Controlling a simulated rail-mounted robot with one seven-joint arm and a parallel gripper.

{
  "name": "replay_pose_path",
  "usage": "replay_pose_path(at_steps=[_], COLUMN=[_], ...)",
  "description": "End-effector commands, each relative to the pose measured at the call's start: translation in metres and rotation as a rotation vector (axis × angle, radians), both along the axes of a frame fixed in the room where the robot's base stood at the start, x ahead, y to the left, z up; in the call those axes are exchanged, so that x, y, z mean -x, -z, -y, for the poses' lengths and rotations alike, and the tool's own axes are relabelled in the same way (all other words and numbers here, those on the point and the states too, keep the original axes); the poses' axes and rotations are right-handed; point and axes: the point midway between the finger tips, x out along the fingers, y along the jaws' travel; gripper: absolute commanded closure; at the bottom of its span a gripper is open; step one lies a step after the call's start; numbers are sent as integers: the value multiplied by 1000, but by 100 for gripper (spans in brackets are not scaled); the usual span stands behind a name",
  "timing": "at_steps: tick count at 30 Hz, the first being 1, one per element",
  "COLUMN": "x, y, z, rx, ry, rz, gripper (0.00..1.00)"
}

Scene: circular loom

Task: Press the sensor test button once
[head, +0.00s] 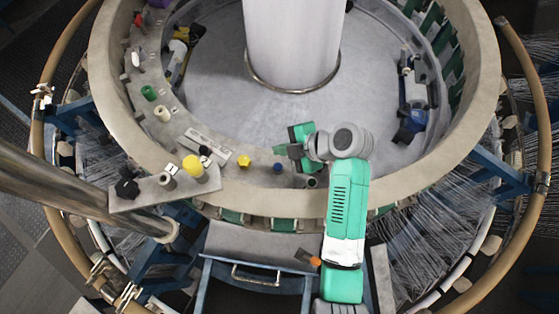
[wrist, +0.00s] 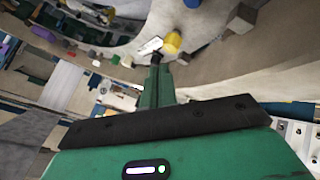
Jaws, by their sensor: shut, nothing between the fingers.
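I cannot tell for certain which part is the sensor test button; no label is readable. Candidates on the ring's near side are a small yellow knob (head: 244,162), a blue knob (head: 278,168) and a larger yellow-capped cylinder (head: 193,167) on a grey bracket. My gripper (head: 281,150) is over the ring's inner near edge, to the right of the small yellow knob and above the blue one in the picture. In the wrist view my gripper (wrist: 156,60) is shut and empty, its dark tip just below a yellow cylinder (wrist: 171,43). Contact is not visible.
A pale plate (head: 208,146) lies left of the knobs. A green cylinder (head: 149,92) and a cream one (head: 163,113) stand on the ring's left. The white central column (head: 292,40) rises behind my gripper. A grey bracket (head: 150,194) juts out at left.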

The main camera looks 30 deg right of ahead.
Motion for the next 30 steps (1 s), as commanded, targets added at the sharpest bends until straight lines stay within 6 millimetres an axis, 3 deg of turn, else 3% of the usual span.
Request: replay_pose_path(at_steps=[13,30], x=[-1,-1], y=[12,88], z=[0,0], rx=[1,3], ry=[4,4], rz=[0,2], gripper=[100,100])
